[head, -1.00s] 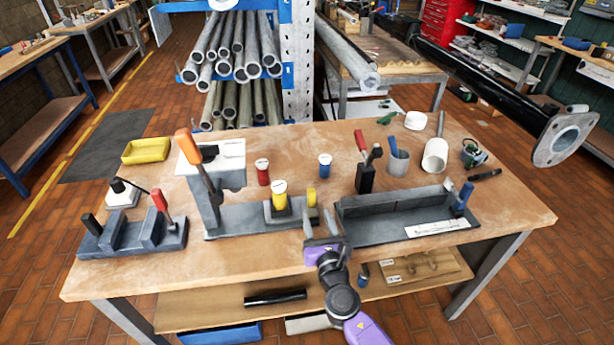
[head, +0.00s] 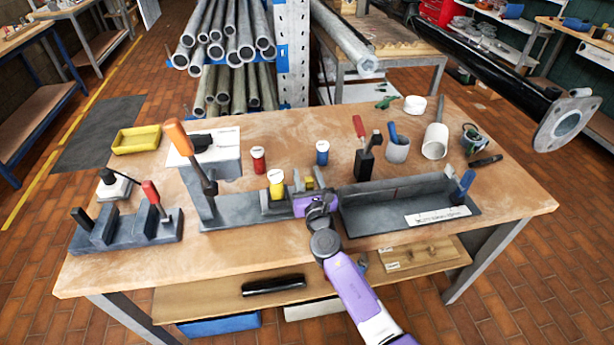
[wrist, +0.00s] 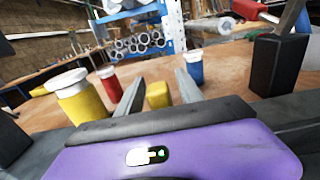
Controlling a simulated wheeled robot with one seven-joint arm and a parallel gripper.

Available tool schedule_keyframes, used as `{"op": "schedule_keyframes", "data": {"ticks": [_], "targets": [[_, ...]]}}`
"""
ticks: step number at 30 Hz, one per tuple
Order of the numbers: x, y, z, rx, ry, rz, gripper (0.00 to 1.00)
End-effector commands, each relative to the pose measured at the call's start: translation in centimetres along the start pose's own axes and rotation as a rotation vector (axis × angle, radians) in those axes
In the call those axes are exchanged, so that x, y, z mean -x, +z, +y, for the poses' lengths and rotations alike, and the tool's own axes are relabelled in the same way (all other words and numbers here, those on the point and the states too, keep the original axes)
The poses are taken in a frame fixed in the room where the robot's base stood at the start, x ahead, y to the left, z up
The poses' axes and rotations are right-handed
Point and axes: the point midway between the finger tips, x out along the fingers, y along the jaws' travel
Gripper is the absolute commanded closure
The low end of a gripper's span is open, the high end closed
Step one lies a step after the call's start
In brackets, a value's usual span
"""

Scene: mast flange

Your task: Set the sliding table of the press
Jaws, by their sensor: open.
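The press (head: 208,165) is grey with a pale head and an orange-handled lever (head: 180,142). Its low grey table and base (head: 235,212) run right along the bench. A yellow can with a white lid (head: 277,187) stands at the table, left of my gripper. A small yellow block (wrist: 158,95) is at the table's right end. My gripper (head: 308,181) is open at that end, its two fingers on either side of the yellow block in the wrist view. I cannot tell whether they touch it. My gripper's purple body hides the table below the block.
A red can (head: 258,160) and a blue can (head: 322,153) stand behind. A dark grey tray (head: 385,220) lies close to the right, with a black block holding tools (head: 365,165) behind it. A grey fixture with levers (head: 125,230) is at the left. The front bench strip is clear.

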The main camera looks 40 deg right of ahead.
Motion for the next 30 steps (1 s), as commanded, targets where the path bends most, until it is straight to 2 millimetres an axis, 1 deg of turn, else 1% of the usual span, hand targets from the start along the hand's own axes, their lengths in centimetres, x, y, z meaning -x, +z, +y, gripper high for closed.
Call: {"op": "schedule_keyframes", "data": {"ticks": [6,8,12,13,30], "targets": [[-0.01,0.0,0.0,0.0,0.0,0.0,0.56],[-0.01,0.0,0.01,0.0,0.0,0.0,0.68],[0.0,0.0,0.01,0.0,0.001,0.0,0.96],[0.0,0.0,0.01,0.0,0.001,0.0,1.0],[0.03,-0.02,0.01,0.0,0.0,0.0,1.0]]}}
